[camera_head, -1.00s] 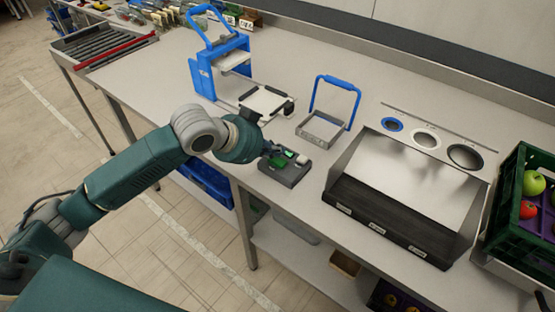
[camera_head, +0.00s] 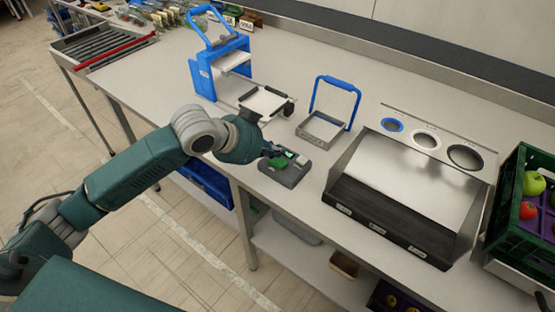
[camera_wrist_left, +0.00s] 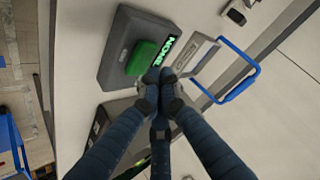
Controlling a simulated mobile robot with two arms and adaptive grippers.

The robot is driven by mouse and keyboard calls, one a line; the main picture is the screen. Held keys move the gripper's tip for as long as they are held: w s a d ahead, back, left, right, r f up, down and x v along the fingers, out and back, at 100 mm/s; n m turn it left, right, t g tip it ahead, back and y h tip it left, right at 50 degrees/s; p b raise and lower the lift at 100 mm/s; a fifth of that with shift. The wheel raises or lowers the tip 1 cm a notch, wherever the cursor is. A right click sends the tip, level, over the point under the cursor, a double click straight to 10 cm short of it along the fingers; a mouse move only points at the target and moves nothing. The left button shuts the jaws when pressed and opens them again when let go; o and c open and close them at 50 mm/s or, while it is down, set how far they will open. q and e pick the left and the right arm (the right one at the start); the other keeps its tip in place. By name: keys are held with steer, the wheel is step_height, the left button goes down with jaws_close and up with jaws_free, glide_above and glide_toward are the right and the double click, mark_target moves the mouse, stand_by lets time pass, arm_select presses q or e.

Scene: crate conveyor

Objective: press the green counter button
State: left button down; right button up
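The counter is a dark grey box (camera_head: 287,177) near the front edge of the bench. Its raised green button (camera_head: 278,163) also shows large in the left wrist view (camera_wrist_left: 142,57), beside a lit green display (camera_wrist_left: 168,50) that reads "NONE". My left gripper (camera_head: 270,152) is over the back left of the box. In the left wrist view its dark fingers (camera_wrist_left: 158,77) are drawn together with nothing between them. The tips overlap the picture close to the button's lower end; I cannot tell whether they touch it. My right gripper is in neither view.
A blue-handled frame (camera_head: 325,125) stands just behind and right of the counter. A blue press (camera_head: 204,80) and a small platform (camera_head: 262,103) stand behind it. A metal chute (camera_head: 410,165) and a green crate (camera_head: 510,190) with fruit are to the right.

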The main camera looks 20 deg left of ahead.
mark_target(275, 162)
arm_select(q)
steer(key=shift+f, duration=0.2)
steer(key=shift+f, duration=0.15)
steer(key=shift+f, duration=0.6)
stand_by(0.8)
steer(key=shift+r+p, duration=0.1)
steer(key=shift+p, duration=0.2)
steer(key=shift+r+p, duration=0.85)
steer(key=shift+p, duration=0.25)
step_height(275, 162, up, 5)
steer(key=p, duration=0.5)
steer(key=shift+p, duration=0.35)
